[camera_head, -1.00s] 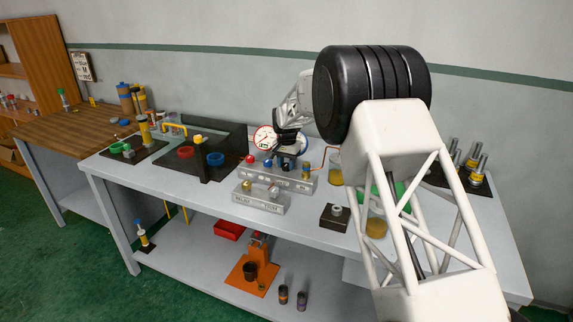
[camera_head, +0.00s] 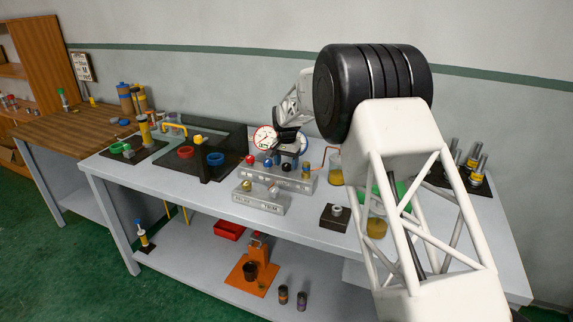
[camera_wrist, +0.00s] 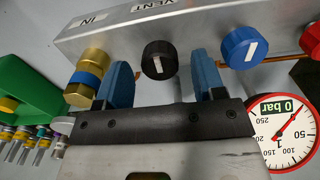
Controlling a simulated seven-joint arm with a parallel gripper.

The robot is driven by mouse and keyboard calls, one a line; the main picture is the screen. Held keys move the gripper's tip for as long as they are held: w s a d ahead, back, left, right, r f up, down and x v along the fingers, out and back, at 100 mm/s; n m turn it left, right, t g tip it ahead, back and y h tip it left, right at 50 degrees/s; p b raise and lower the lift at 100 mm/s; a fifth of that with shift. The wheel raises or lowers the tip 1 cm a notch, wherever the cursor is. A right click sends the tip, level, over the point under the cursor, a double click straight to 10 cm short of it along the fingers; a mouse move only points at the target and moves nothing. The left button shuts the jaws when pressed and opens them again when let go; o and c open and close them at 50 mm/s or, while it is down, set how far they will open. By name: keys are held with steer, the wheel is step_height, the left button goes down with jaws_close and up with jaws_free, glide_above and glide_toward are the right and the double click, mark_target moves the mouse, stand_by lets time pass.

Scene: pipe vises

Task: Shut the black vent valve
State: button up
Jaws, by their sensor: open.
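The black vent valve (camera_wrist: 160,60) is a round black knob with a white line on its face, on a grey manifold block (camera_wrist: 200,25) marked VENT and IN. In the wrist view the line runs nearly upright, slightly tilted. My gripper (camera_wrist: 162,72) is open, with one blue finger on each side of the knob and a visible gap on both sides. In the head view the black knob (camera_head: 286,167) sits between a blue and a brass knob, just below my gripper (camera_head: 289,154).
A blue knob (camera_wrist: 239,46) and a red knob (camera_wrist: 312,40) lie right of the valve in the wrist view. A brass fitting (camera_wrist: 90,75) with a blue band is close to the left finger. A round gauge (camera_wrist: 290,152) stands at lower right; a green object (camera_wrist: 25,85) is at left.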

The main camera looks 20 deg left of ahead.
mark_target(287, 165)
steer(key=shift+r, duration=3.5)
steer(key=shift+d+r, duration=0.2)
steer(key=s+d+r, duration=0.3)
steer(key=d+r, duration=0.3)
steer(key=d, duration=0.4)
steer(key=s+d+r, duration=0.4)
steer(key=d+r, duration=0.1)
steer(key=d, duration=0.4)
steer(key=s+d+r+t, duration=0.1)
steer(key=s+d+r, duration=0.2)
steer(key=s+d, duration=0.5)
steer(key=s+d+r, duration=0.4)
steer(key=s+d, duration=0.1)
steer(key=d, duration=0.5)
steer(key=s+d+t, duration=0.1)
steer(key=s+d, duration=0.6)
steer(key=s, duration=0.2)
steer(key=s+d, duration=0.7)
steer(key=s, duration=0.2)
steer(key=s+d+f, duration=0.3)
steer(key=s, duration=0.6)
steer(key=s+d+f, duration=0.3)
steer(key=s+f, duration=0.1)
steer(key=s, duration=0.5)
steer(key=shift+s+d+f+t, duration=0.25)
steer(key=shift+f+t, duration=0.05)
